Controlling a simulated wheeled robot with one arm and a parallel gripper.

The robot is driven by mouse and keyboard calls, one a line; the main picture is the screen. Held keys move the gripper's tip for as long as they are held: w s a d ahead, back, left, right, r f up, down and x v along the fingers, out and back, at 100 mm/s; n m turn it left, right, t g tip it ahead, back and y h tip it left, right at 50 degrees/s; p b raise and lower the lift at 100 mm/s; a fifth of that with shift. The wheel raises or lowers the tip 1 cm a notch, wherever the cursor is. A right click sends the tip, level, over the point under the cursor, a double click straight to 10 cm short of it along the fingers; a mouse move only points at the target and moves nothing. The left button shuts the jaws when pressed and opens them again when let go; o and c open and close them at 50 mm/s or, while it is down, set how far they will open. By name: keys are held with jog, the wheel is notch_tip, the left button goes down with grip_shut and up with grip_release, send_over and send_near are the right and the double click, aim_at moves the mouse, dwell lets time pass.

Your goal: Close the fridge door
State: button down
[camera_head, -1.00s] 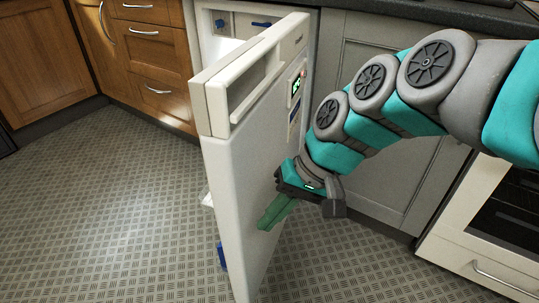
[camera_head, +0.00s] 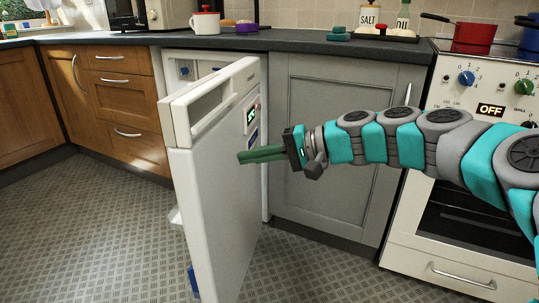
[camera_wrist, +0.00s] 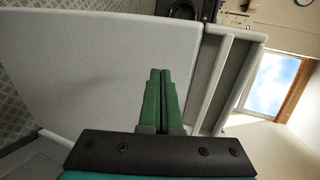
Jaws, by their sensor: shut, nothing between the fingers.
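The white fridge door (camera_head: 212,215) stands open, swung out from the fridge body (camera_head: 190,62) under the counter. Its outer face, with a recessed handle and a small display, is turned toward the right. My gripper (camera_head: 240,157) is shut and empty, with its green fingertips at the door's outer face. I cannot tell whether they touch it. In the wrist view the shut fingers (camera_wrist: 158,75) point at the broad pale door panel (camera_wrist: 85,65), with the handle recess at the right. Most of the fridge's inside is hidden behind the door.
A grey cabinet (camera_head: 330,140) is right of the fridge, and a cream oven (camera_head: 440,245) stands further right. Wooden drawers (camera_head: 125,105) are to the left. The patterned floor (camera_head: 90,230) is clear at the left. Something blue (camera_head: 193,280) shows low behind the door.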

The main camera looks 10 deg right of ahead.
aim_at(206, 160)
jog(key=x, duration=0.5)
jog(key=shift+a+r, duration=0.2)
jog(key=shift+a, duration=0.2)
jog(key=shift+w+a, duration=0.35)
jog(key=shift+a, duration=0.25)
jog(key=shift+a, duration=0.1)
